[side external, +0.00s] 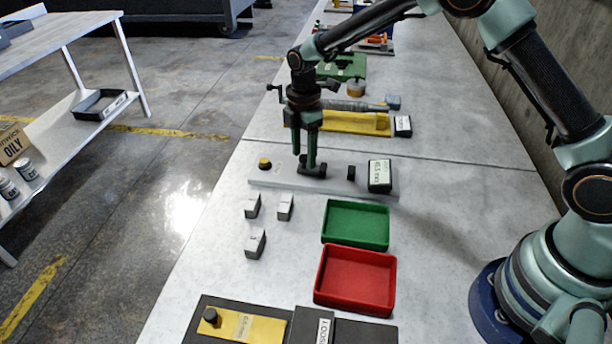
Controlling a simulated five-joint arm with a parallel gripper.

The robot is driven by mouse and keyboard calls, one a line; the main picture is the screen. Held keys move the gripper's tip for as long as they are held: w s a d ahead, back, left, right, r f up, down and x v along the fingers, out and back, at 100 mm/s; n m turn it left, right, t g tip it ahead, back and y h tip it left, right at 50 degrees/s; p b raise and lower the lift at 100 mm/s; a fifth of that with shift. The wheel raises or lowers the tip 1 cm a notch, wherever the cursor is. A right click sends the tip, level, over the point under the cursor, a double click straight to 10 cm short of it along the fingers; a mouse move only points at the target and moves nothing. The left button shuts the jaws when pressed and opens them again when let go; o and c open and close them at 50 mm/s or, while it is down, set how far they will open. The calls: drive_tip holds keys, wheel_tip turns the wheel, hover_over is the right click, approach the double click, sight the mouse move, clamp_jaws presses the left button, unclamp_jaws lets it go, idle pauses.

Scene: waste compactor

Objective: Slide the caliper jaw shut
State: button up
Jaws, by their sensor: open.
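The caliper looks to be the light grey bar (335,186) lying across the bench. It carries a yellow-and-black knob (265,163) at its left end, a small black block (351,173) right of the middle and a dark green box (379,176) with a white readout label at its right end. My gripper (305,160) points down over the middle of the bar, its fingers open. A dark green piece (313,171) stands on the bar at the fingertips; it looks like the sliding jaw. I cannot tell whether the fingers touch it. A gap separates it from the small black block.
Several small grey blocks (252,206) stand in front of the bar. A green tray (356,225) and a red tray (356,279) lie nearer. A yellow plate (355,122) with another fixture lies behind. The bench's left edge drops to the floor.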

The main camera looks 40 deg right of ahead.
sight(326, 167)
clamp_jaws()
drive_tip(key=shift+s+d, duration=1.9)
unclamp_jaws()
drive_tip(key=shift+r, duration=0.1)
wheel_tip(326, 167, up, 12)
idle(0.3)
